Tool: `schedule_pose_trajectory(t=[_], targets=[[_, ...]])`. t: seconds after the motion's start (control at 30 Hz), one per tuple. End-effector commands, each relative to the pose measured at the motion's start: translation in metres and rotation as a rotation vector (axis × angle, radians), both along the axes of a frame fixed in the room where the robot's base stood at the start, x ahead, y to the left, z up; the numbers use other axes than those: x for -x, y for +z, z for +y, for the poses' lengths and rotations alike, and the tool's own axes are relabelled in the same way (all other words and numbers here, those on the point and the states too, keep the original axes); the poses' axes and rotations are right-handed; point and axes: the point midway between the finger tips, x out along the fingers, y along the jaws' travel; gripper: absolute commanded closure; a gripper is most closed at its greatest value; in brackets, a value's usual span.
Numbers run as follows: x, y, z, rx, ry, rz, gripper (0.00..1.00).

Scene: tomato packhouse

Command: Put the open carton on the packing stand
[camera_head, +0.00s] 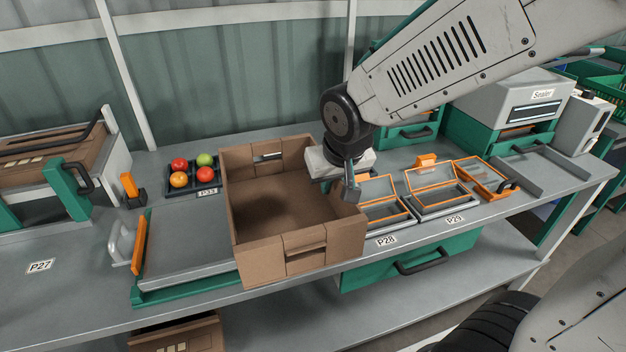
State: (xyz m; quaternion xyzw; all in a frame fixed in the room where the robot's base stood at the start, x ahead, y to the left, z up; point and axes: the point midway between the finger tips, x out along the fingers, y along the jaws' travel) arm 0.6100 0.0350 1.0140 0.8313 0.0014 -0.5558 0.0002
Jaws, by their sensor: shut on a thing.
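The open carton (268,258) is a brown, empty box with hand slots, upright near the middle of the bench. My gripper (350,184) is shut on the carton's right wall near its top edge. The near finger shows outside the wall; the other finger is hard to make out. What seems to be the packing stand (185,249) is a low grey plate on a green base, left of the carton. The carton hides the plate's right part. I cannot tell whether the carton touches the stand or hangs above the bench.
A dark tray (194,194) with red, green and orange tomatoes sits behind the stand. A grey dispenser with an orange bar (139,243) is at its left edge. Orange-rimmed trays (441,203) lie to the right, before the sealer (510,103). The bench is clear around label P27 (41,265).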

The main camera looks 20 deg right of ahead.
Motion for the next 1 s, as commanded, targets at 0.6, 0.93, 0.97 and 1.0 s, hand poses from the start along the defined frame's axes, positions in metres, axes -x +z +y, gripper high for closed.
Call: schedule_pose_trajectory(t=[0.6,0.93,0.97,1.0], targets=[[-0.107,-0.011,-0.036,0.001,-0.004,0.0,1.0],[-0.111,-0.046,-0.037,0.0,-0.002,0.001,1.0],[-0.111,-0.047,-0.037,0.0,-0.002,0.0,1.0],[-0.111,-0.046,-0.036,0.0,-0.002,-0.001,1.0]])
